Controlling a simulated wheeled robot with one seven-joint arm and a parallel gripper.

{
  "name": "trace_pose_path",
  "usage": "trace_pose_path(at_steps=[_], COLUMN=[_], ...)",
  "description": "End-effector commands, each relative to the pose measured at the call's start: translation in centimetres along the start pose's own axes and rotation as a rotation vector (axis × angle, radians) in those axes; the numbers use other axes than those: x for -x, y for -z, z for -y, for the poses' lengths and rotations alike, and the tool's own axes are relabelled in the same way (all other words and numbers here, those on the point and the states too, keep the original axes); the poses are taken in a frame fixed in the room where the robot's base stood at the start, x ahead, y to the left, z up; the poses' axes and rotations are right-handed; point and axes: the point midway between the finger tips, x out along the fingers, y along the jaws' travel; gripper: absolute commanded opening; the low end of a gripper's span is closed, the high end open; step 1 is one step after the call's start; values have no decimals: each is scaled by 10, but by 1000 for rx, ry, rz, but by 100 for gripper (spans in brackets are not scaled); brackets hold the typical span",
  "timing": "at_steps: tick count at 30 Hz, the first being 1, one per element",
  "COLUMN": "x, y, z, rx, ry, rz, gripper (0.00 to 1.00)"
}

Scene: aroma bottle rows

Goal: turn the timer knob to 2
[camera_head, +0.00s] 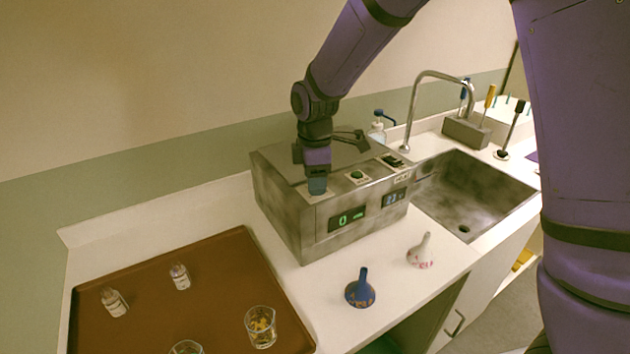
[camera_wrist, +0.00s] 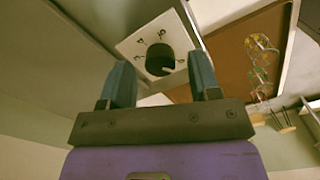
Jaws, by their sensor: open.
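The timer knob (camera_wrist: 160,60) is a dark round knob on a white square plate (camera_wrist: 140,42) with small marks around it. In the wrist view it shows between the fingertips of my gripper (camera_wrist: 160,66), which is open, one finger on each side. I cannot tell whether the fingers touch it. In the head view my gripper (camera_head: 317,187) points down over the front left of the top of a metal box (camera_head: 285,215) and hides the knob. A green display (camera_head: 346,219) on the box front reads 0. The number the knob points at is too small to read.
Right of my gripper, the box has a second control (camera_head: 357,176) and another display (camera_head: 394,197). A brown tray (camera_head: 225,262) with small bottles and glasses lies left. A sink (camera_head: 470,195) is right.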

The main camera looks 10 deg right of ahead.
Motion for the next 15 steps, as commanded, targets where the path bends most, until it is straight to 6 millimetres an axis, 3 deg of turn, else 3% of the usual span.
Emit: trace_pose_path(at_steps=[12, 13, 15], x=[-9, -9, -9], y=[0, 0, 0], z=[0, 0, 0], rx=[-1, -1, -1], ry=[-1, -1, -1], rz=[0, 0, 0], gripper=[57, 55, 38])
